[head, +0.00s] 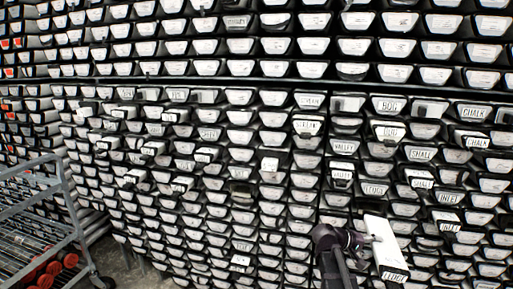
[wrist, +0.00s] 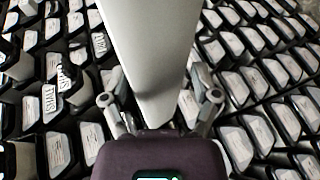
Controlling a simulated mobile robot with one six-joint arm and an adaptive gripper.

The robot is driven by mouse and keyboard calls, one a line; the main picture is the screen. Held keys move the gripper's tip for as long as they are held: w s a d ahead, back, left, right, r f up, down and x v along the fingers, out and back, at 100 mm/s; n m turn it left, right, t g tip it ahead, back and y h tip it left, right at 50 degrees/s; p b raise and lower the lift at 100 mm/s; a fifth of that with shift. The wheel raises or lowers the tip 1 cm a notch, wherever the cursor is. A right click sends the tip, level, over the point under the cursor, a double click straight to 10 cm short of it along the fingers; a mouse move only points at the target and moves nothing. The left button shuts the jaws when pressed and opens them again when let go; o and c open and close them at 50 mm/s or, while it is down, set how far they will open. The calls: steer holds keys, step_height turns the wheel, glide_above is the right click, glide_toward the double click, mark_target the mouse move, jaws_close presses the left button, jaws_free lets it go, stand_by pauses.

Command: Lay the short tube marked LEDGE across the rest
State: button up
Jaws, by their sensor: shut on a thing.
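A short white tube (head: 382,238) with a label reading LEDGE on its near end is held out in front of the rack in the head view. My gripper (head: 370,239) is shut on it, coming from the left. In the wrist view the pale tube (wrist: 150,45) runs up from between the two fingers of my gripper (wrist: 158,100), one on each side. The tube's far part runs out of the top of the wrist view. I cannot pick out the rest in either view.
A tall rack (head: 250,84) of white-ended tubes in dark slots fills most of the head view.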

step_height(320, 180, up, 19)
steer(key=p, duration=1.8)
stand_by(0.6)
stand_by(0.4)
steer(key=shift+r+p, duration=0.4)
steer(key=shift+p, duration=0.3)
steer(key=shift+s+f, duration=0.1)
steer(key=shift+s, duration=0.05)
